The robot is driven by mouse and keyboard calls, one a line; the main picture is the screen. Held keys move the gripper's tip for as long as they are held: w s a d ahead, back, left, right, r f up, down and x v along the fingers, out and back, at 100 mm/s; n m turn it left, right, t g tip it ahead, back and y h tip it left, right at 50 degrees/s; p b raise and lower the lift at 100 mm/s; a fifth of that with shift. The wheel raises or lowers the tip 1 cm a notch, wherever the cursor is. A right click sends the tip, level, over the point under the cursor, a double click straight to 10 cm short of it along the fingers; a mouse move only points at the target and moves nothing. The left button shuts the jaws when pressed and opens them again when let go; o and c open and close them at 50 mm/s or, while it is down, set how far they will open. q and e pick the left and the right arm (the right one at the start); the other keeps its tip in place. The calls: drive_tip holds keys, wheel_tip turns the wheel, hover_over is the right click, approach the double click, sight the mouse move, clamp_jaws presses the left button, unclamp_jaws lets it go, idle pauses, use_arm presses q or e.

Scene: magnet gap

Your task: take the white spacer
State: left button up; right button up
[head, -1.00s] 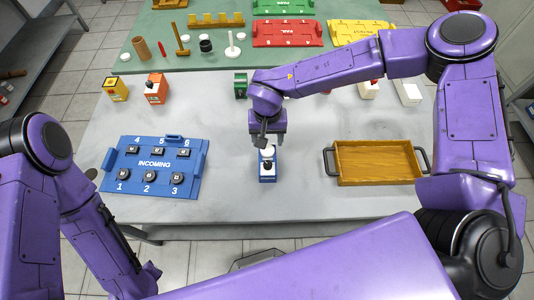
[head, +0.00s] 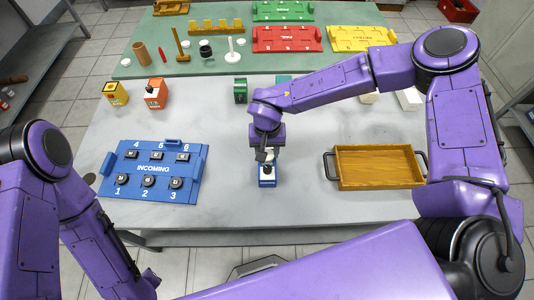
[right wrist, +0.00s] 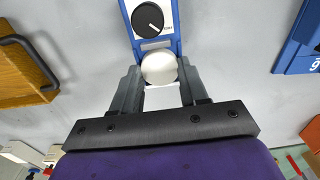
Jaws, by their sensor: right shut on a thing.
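The white spacer (right wrist: 158,68) is a round white piece at the near end of a small blue device (right wrist: 150,47) with a black knob. My right gripper (right wrist: 160,82) is shut on the spacer, with one finger on each side of it. In the head view my right gripper (head: 267,153) points down over the blue device (head: 267,183), which stands on the grey table, and mostly hides the spacer. I cannot tell whether the spacer still touches the device. My left arm is at the lower left; its gripper is out of view.
A blue INCOMING tray (head: 153,169) with several black pieces lies left of the device. A wooden tray (head: 378,184) with dark handles lies to the right. Yellow (head: 116,93) and orange (head: 155,92) blocks stand at the back left. The table around the device is clear.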

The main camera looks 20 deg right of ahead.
drive_tip(key=shift+r+p, duration=2.6)
drive_tip(key=shift+p, duration=0.3)
drive_tip(key=shift+f, duration=0.1)
